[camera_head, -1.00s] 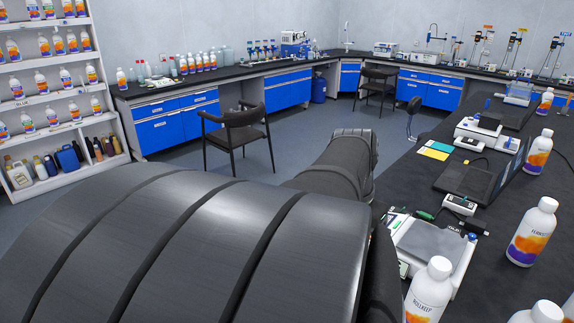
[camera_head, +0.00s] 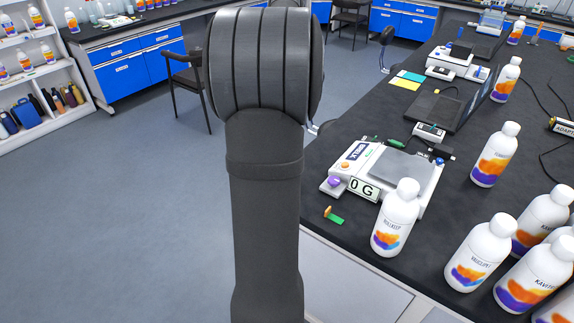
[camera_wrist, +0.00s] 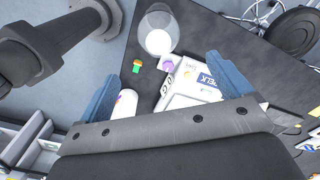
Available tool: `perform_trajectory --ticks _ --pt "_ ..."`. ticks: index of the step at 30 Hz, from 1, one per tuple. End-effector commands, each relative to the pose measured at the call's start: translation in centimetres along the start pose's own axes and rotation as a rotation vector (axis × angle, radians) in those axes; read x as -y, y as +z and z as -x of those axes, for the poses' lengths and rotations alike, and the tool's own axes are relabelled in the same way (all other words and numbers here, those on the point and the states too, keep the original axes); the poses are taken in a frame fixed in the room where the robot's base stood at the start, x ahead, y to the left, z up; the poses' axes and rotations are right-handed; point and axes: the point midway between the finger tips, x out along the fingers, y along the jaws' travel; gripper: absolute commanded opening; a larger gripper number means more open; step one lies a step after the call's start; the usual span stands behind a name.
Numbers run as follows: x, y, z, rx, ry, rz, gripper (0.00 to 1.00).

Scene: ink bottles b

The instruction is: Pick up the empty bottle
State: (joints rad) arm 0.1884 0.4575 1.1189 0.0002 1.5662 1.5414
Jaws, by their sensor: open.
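My gripper (camera_wrist: 160,68) shows in the wrist view as two blue fingers, spread wide with nothing held between them. Beyond the fingertips stands a clear, see-through vessel (camera_wrist: 158,35), apart from the fingers; I cannot tell for sure that it is the empty bottle. A white bottle (camera_wrist: 124,104) is partly hidden near the left finger. In the head view, several white capped bottles with orange and purple labels stand on the dark bench, including a front one (camera_head: 396,222) and one to its right (camera_head: 481,254). Their fill cannot be seen. My gripper is not visible there.
A balance (camera_head: 392,172) reading 0 G stands behind the front bottle, with a small green and orange item (camera_head: 333,216) at the bench edge. A dark flat device (camera_head: 447,107) lies behind. More bottles crowd the bench's right side. A chair (camera_head: 186,80) stands on the floor.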

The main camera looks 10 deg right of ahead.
Motion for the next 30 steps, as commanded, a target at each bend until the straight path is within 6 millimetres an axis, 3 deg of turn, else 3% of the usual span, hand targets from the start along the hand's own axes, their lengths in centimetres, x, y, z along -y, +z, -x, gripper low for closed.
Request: perform_trajectory --ticks 3,9,17,24,30 --pt "-0.1 0.0 -2.8 0.0 0.004 0.001 0.95" --pt "-0.1 0.0 -6.3 0.0 0.002 0.001 0.95" --pt "-0.1 0.0 -8.2 0.0 0.001 0.002 0.95" --pt "-0.4 0.1 -11.8 0.0 0.002 0.002 0.95" --pt "-0.3 0.1 -12.7 0.0 -0.001 0.002 0.95"
